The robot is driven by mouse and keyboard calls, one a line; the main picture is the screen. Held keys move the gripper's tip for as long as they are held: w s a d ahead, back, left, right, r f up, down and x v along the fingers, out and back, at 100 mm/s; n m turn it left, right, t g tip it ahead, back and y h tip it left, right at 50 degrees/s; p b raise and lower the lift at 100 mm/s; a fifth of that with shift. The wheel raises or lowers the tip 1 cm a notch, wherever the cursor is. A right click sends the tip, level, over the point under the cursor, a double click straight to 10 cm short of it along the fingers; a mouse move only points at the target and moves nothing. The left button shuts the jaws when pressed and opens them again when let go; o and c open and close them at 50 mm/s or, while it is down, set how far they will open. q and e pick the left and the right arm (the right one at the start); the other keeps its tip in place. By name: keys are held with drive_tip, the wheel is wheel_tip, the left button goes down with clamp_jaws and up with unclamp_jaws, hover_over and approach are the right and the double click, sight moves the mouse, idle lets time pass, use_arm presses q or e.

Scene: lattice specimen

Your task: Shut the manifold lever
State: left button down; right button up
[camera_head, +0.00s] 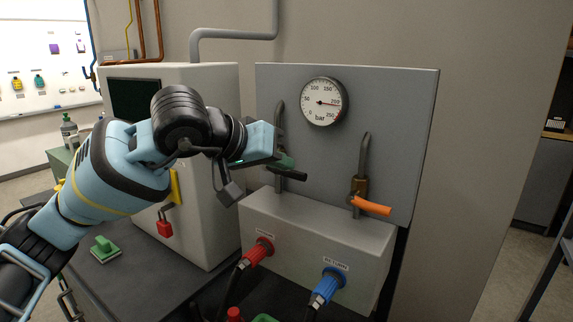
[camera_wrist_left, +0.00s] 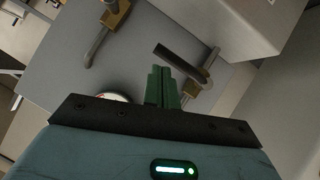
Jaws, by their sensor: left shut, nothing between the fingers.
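The manifold is a grey box (camera_head: 315,228) in front of a grey back panel, with two pipes rising from it. The left pipe's valve has a dark lever (camera_head: 291,175), which also shows in the left wrist view (camera_wrist_left: 174,58) beside a brass valve body (camera_wrist_left: 196,88). The right pipe's brass valve (camera_head: 358,188) has an orange lever (camera_head: 372,206). My left gripper (camera_head: 285,162) is shut and empty, its green fingertips close to the dark lever. They also show in the left wrist view (camera_wrist_left: 163,75); I cannot tell whether they touch it. My right gripper is not in view.
A round pressure gauge (camera_head: 323,102) is on the panel (camera_head: 400,110). A red hose connector (camera_head: 258,252) and a blue one (camera_head: 328,286) stick out from the box front. A red padlock (camera_head: 164,228) hangs on the cream cabinet (camera_head: 205,225) to the left.

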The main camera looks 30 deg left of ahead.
use_arm(q)
drive_tip(key=v, duration=0.6)
